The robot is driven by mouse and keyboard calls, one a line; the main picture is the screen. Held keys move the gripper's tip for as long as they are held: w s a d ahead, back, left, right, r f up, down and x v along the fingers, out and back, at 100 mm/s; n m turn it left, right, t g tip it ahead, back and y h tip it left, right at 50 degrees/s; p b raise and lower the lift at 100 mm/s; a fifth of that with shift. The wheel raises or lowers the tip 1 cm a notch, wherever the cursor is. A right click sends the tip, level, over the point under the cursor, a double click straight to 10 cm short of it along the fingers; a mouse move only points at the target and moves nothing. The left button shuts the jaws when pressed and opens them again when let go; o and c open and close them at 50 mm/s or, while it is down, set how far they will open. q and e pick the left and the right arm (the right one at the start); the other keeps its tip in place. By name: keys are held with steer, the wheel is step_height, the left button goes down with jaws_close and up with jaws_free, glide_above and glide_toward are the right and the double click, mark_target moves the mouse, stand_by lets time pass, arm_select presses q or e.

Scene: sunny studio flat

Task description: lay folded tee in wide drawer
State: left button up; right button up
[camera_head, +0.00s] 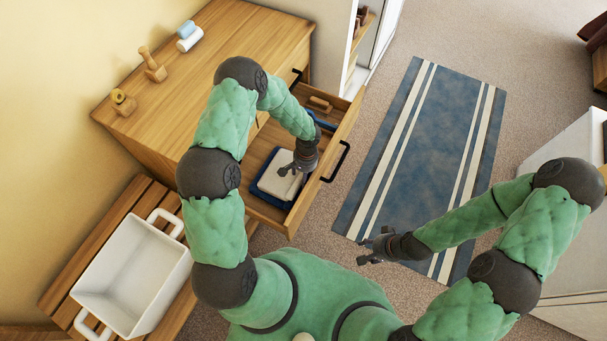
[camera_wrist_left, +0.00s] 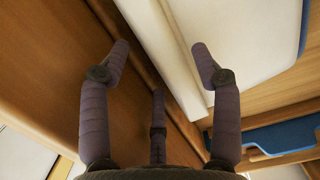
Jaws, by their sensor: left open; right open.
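The wide drawer (camera_head: 327,185) of the wooden dresser is pulled open. A white folded cloth, which looks like the tee (camera_head: 272,185), lies flat in its near part over something dark blue (camera_head: 262,165). In the left wrist view the white tee (camera_wrist_left: 240,45) lies beside and below my fingers, with a blue edge along it. My left gripper (camera_head: 291,170) is open just over the tee; its fingers (camera_wrist_left: 162,62) hold nothing, and contact cannot be told. My right gripper (camera_head: 368,247) is open and empty over the floor near the rug.
A white tub (camera_head: 128,280), empty, stands on a slatted bench (camera_head: 75,255). The dresser top (camera_head: 215,75) bears wooden figures (camera_head: 152,66) and small rolls (camera_head: 189,37). A blue item (camera_head: 322,122) and a wooden item (camera_head: 319,104) lie farther back in the drawer. The blue rug (camera_head: 430,150) is clear.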

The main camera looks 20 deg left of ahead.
arm_select(q)
steer(key=shift+r+p, duration=0.6)
steer(key=shift+p, duration=0.05)
step_height(320, 180, up, 12)
steer(key=w+p, duration=0.1)
steer(key=p, duration=0.3)
steer(key=shift+w, duration=0.2)
steer(key=shift+d, duration=0.1)
stand_by(0.5)
